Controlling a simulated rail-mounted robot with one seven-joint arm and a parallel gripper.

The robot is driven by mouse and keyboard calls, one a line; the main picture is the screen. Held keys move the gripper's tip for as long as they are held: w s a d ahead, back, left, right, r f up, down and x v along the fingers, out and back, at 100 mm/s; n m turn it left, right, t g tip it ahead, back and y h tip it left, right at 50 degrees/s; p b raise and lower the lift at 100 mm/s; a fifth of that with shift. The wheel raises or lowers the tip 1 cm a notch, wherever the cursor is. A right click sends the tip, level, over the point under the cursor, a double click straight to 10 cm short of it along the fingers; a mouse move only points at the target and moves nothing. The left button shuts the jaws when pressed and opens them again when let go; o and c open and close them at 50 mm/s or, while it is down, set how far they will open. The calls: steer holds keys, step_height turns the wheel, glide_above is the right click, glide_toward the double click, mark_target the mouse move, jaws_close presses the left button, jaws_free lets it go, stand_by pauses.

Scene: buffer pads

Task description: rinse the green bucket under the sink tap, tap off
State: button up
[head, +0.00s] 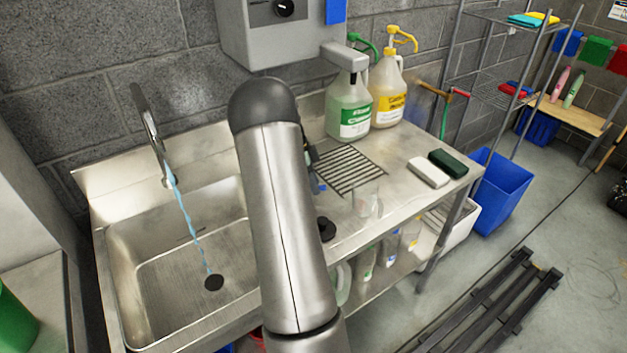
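The sink tap (150,120) stands at the back of the steel sink (165,275) on the left. A blue stream of water (187,222) runs from it to the drain (214,282). The sink basin looks empty where I see it. A green rounded container (14,325), possibly the green bucket, is cut off at the lower left edge. My arm crosses the middle of the view and hides part of the counter. My gripper is mostly or wholly hidden behind it; small dark and blue parts show beside the arm, but I cannot tell whether they belong to it.
A green-labelled jug (349,110) and a yellow-labelled jug (388,95) stand at the counter's back. A clear glass (367,203), a white block (429,171) and a dark green block (448,163) sit on the counter. A blue bin (503,190) and black rack (495,305) occupy the floor.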

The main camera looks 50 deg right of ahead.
steer(key=shift+f, duration=0.15)
jaws_close()
